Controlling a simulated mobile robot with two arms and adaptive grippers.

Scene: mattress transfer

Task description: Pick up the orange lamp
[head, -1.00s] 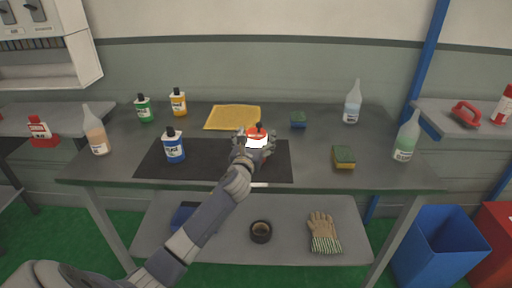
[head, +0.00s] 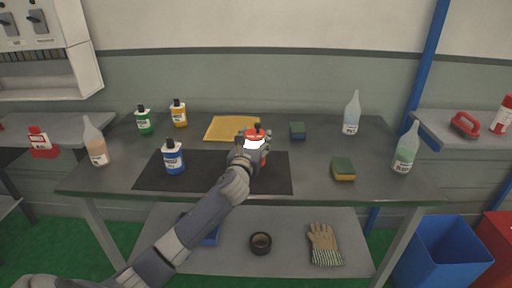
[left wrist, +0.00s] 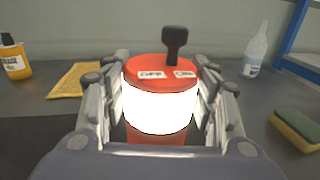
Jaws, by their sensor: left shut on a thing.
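The lamp (left wrist: 160,104) has an orange-red top and base, a bright glowing white band and a black knob on top. It stands upright between the fingers of my left gripper (left wrist: 163,105) in the left wrist view. My left gripper is shut on it, with fingers on both sides. In the head view the lamp (head: 255,136) is at the back right part of the black mat (head: 215,180), and my left gripper (head: 250,153) partly hides its lower part. I cannot tell whether its base touches the mat. My right gripper is not in view.
A blue bottle (head: 173,158) stands on the mat to the left. A yellow cloth (head: 232,128) lies behind, with sponges (head: 343,169) and spray bottles (head: 404,150) to the right. A shelf (head: 290,230) below holds tape and a glove. A blue bin (head: 440,255) stands at right.

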